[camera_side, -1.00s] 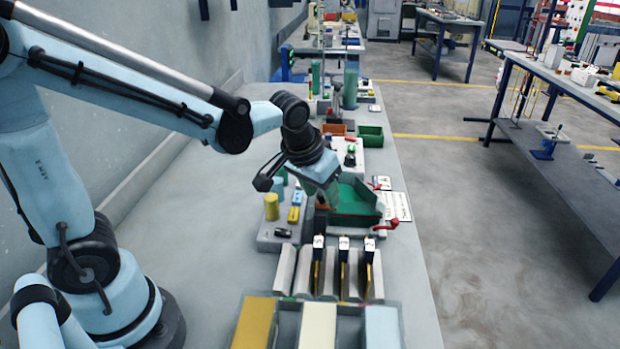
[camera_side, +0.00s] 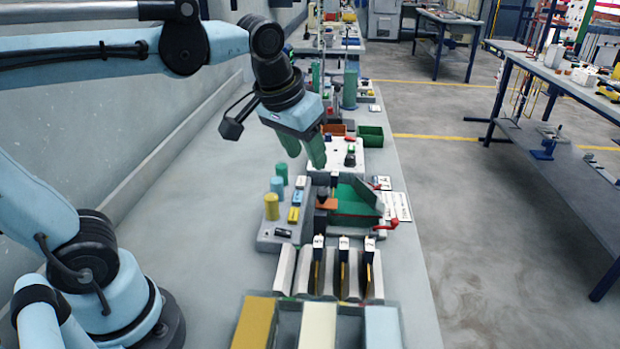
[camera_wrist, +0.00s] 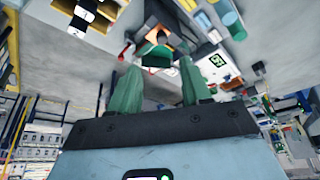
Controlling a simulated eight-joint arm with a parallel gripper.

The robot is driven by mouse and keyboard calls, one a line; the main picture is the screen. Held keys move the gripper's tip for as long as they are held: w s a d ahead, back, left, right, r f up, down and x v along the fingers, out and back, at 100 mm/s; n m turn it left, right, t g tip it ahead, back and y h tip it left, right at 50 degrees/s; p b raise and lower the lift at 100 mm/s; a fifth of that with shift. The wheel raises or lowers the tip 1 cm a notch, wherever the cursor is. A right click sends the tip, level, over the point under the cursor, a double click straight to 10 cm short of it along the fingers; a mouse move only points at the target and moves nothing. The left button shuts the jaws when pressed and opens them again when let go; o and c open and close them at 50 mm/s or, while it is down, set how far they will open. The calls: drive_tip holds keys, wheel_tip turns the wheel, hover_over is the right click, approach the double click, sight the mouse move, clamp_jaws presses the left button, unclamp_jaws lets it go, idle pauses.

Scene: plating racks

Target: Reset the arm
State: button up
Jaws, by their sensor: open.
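My gripper (camera_side: 306,152) has two green fingers and hangs in the air above the bench in the side view, behind and above the green tray fixture (camera_side: 352,200). In the wrist view my gripper (camera_wrist: 158,86) has its fingers spread apart, with nothing between them. No object is held.
A grey block with yellow and blue cylinders (camera_side: 271,207) stands left of the fixture. Several slotted rack plates (camera_side: 331,272) stand in front, with yellow, cream and blue bins (camera_side: 318,326) nearer. A green bin (camera_side: 370,136) lies behind. The bench (camera_side: 205,225) at left is clear.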

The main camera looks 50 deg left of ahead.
drive_tip(key=shift+s+r, duration=0.1)
drive_tip(key=shift+r, duration=0.1)
drive_tip(key=s+a+f+m+t, duration=0.1)
drive_tip(key=s+f+t, duration=0.1)
drive_tip(key=s+f, duration=0.2)
wheel_tip(320, 180, down, 4)
drive_tip(key=shift+s+a+r+m+t+h, duration=0.2)
drive_tip(key=shift+a+m+t+h, duration=0.1)
drive_tip(key=shift+m+t, duration=0.1)
idle(0.7)
